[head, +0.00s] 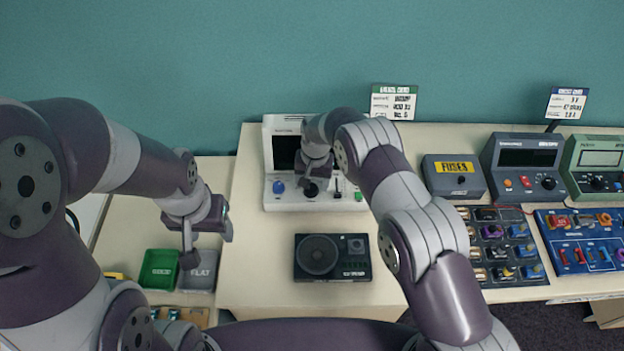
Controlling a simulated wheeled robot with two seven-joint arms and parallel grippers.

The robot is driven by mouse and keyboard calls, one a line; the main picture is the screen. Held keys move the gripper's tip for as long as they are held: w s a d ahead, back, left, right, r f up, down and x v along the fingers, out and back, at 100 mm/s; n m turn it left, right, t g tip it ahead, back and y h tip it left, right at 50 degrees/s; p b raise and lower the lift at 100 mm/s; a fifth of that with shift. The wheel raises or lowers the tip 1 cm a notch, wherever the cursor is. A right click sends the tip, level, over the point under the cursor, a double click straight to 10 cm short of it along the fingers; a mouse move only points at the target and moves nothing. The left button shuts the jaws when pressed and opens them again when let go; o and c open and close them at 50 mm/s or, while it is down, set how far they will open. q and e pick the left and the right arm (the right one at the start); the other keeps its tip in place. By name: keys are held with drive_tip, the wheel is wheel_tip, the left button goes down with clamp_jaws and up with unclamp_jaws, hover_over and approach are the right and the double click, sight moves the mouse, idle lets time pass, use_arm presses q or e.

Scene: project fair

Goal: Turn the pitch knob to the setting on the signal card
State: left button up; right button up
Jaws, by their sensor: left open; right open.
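A white signal device (276,131) with a dark screen stands at the back of the table. Its front panel has a blue knob (278,187), a black knob (311,190) and a small slider (337,185). Their labels are too small to read, so I cannot tell which is the pitch knob. A card with a green header (393,102) stands behind the device to the right; its print is too blurred to read. My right gripper (306,181) is open, pointing down at the black knob; contact is unclear. My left gripper (207,245) is open and empty, left of the device.
A black speaker box (333,257) lies in front of the device. A grey fuses box (453,178), two meters (525,165) (600,166), a parts tray (500,246) and a blue board (588,243) fill the right. Green (159,269) and grey (200,270) bins stand at left.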

drive_tip(key=shift+s+a+f, duration=0.15)
drive_tip(key=shift+f, duration=0.6)
drive_tip(key=c, duration=1.1)
drive_tip(key=shift+o, duration=0.2)
